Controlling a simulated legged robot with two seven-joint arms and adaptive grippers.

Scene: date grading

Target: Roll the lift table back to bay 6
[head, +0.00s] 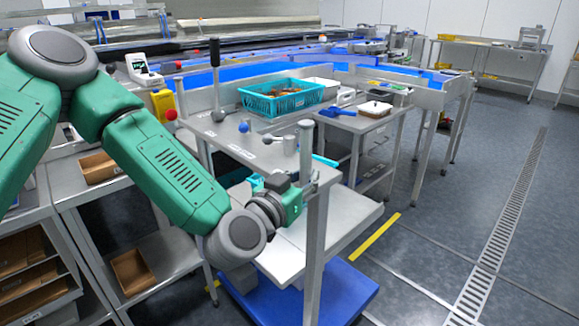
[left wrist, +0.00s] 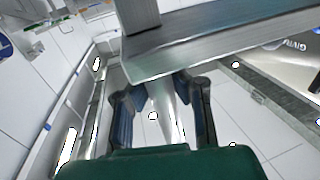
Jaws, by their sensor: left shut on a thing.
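A grey table with a blue base (head: 345,292), a white lower shelf (head: 350,226) and a grey top (head: 232,148) stands in the middle of the head view; it appears to be the lift table. My left gripper (head: 292,197) is at its near right corner, shut by a grey upright post (head: 306,152). In the left wrist view, the gripper's two dark fingers (left wrist: 163,92) stand on either side of a pale tapered bar (left wrist: 165,112), under a wide metal edge (left wrist: 215,42). The exact contact is partly hidden. My right gripper is out of view. No bay number is readable.
A turquoise basket (head: 281,98) of brown items is on the top. A smaller side table (head: 350,122) with a white tray (head: 375,109) stands behind. A yellow floor strip (head: 375,237) and drain grate (head: 500,235) lie right, with open floor. Shelves with boxes (head: 133,270) stand left.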

